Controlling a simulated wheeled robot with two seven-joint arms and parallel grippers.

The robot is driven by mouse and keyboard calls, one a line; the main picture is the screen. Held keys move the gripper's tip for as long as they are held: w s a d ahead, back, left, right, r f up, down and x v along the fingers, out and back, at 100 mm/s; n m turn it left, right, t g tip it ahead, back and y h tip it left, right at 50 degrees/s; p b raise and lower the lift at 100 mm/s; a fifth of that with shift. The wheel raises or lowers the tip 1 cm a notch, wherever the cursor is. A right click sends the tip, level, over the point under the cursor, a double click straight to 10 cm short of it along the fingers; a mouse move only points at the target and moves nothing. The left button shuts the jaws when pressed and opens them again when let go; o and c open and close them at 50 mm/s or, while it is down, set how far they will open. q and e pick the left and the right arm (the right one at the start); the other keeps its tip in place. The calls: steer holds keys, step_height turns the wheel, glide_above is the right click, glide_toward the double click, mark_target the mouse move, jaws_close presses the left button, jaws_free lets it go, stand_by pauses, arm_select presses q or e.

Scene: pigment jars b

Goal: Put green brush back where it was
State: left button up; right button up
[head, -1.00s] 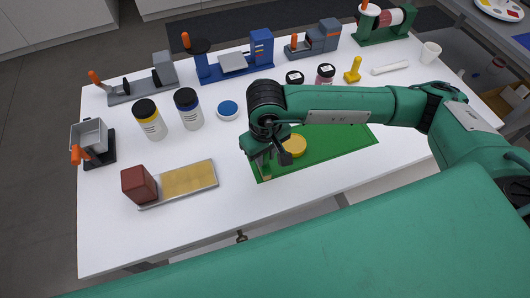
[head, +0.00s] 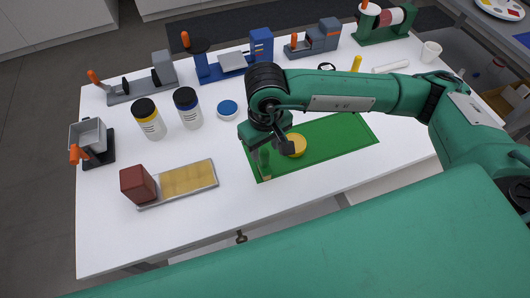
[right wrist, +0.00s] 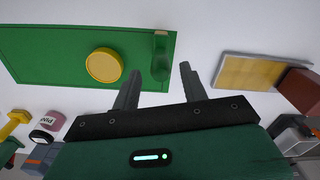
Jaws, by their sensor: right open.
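The green brush (head: 264,160) lies at the left end of the green mat (head: 335,142), its pale bristle end near the mat's front edge. In the right wrist view the brush (right wrist: 160,62) lies on the mat between the lines of my fingers, beyond their tips. My right gripper (head: 276,146) is open and empty above the brush; its two spread fingers (right wrist: 157,78) show in the right wrist view. My left gripper is not in view.
A yellow round lid (head: 297,145) sits on the mat right beside the gripper. A wooden-topped tray (head: 212,170) with a dark red block (head: 137,184) is at the left front. Yellow-labelled (head: 150,122) and blue-labelled (head: 188,112) jars stand behind. The front table strip is clear.

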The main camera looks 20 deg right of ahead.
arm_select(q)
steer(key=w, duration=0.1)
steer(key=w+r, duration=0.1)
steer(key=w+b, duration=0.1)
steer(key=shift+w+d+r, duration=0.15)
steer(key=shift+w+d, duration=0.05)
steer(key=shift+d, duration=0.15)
arm_select(e)
step_height(320, 180, up, 8)
steer(key=shift+r, duration=0.25)
